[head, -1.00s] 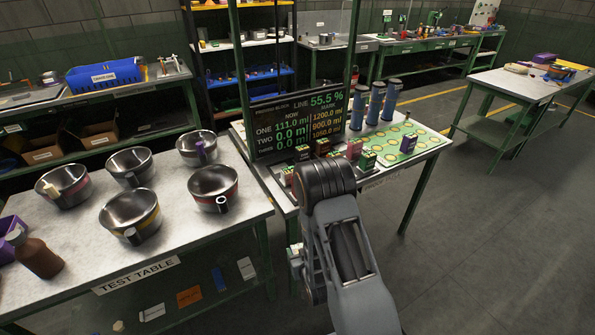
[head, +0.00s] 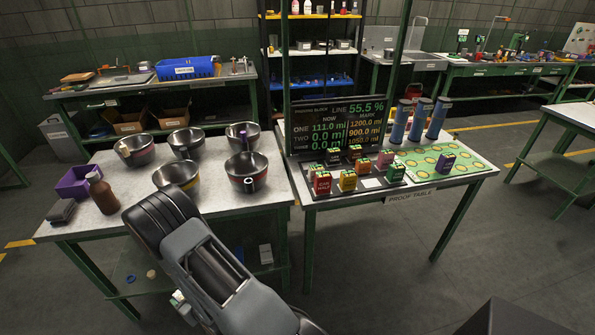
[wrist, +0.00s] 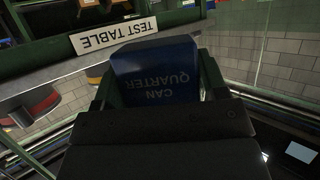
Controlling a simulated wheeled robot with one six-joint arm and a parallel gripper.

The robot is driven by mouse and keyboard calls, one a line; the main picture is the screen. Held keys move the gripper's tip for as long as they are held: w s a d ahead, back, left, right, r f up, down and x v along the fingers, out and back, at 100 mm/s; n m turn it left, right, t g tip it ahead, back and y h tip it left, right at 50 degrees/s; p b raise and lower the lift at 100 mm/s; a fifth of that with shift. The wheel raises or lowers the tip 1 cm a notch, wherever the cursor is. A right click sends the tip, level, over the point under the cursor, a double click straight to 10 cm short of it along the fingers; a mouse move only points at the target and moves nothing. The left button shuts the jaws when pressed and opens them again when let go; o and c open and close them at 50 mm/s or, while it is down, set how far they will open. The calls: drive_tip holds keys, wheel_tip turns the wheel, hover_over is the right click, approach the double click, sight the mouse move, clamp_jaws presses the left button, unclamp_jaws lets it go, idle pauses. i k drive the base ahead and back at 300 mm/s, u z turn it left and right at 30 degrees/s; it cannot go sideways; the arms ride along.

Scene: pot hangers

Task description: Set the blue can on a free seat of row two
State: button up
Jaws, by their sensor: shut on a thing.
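My gripper (wrist: 157,72) is shut on the blue can (wrist: 152,98), whose lettering reads CAN QUARTER and appears upside down in the wrist view. A finger shows on each side of it. In the head view my arm covers the gripper and the can is not clearly seen. Small coloured cans stand on a dark base on the proof table, among them a red one (head: 322,183), an orange one (head: 347,180) and a green one (head: 395,172). The screen (head: 335,124) behind them reads ONE 111.0 ml and TWO 0.0 ml. Row marks on the base are too small to read.
The green mat (head: 412,166) with yellow spots lies right of the base, with a purple can (head: 445,163) on it. Blue cylinders (head: 418,120) stand behind. Several metal pots (head: 176,176) stand on the test table (head: 110,222), beside a brown bottle (head: 103,193). Posts flank the screen.

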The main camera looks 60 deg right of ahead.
sight(430, 161)
drive_tip(key=u, duration=0.2)
drive_tip(key=k, duration=1.15)
drive_tip(key=z, duration=1.2)
